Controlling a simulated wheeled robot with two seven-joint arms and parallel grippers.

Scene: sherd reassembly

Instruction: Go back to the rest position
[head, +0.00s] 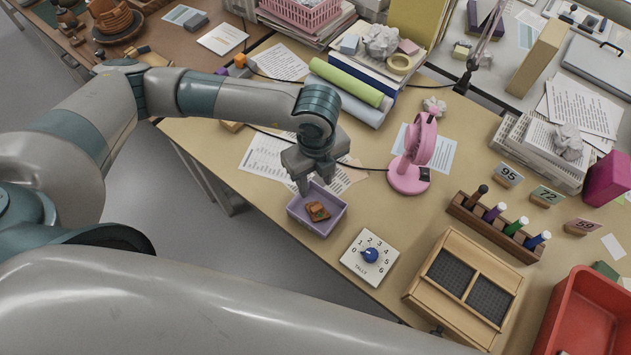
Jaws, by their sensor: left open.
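My left gripper (318,181) points down above the back of a small lilac tray (329,223). Its fingers are apart and hold nothing that I can see. A brown sherd (318,211) lies in the tray, apart from the fingers. My left arm reaches in from the left over the desk (270,211). A large grey link of mine crosses the bottom of the view. The right gripper does not show.
Close by are a pink fan (411,170), a tally dial (370,257), a wooden box with dark mesh panels (462,291) and a marker rack (496,228). Rolled sheets (347,88) and stacked papers stand behind. A red bin (590,318) is at the lower right.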

